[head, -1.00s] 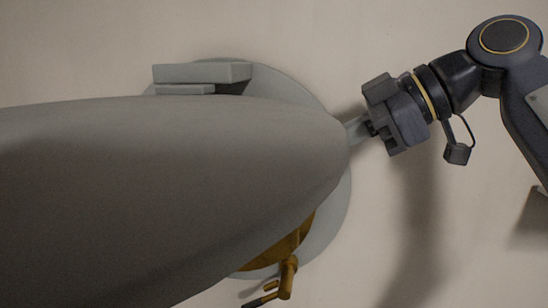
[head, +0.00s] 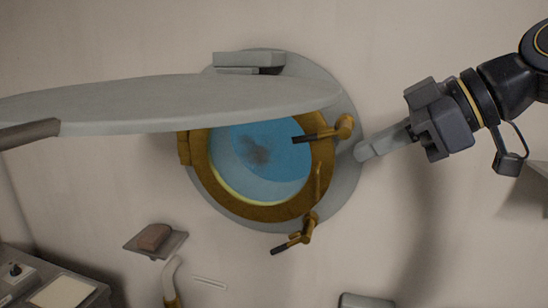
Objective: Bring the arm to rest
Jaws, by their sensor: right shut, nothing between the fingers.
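My right gripper (head: 366,151) comes in from the right in the head view. Its fingers are shut, with nothing seen between them. The fingertips appear right at the right edge of the grey round flange (head: 346,190) of a porthole; I cannot tell if they touch it. My right arm (head: 505,85) runs off to the upper right. My left gripper is not in view.
The porthole has a brass ring (head: 262,212), blue glass (head: 262,150) and brass clamps with dark handles. A large grey panel (head: 170,103) juts across its upper part. A small shelf (head: 170,246) bears a brown block (head: 154,237). A counter (head: 90,290) stands lower left.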

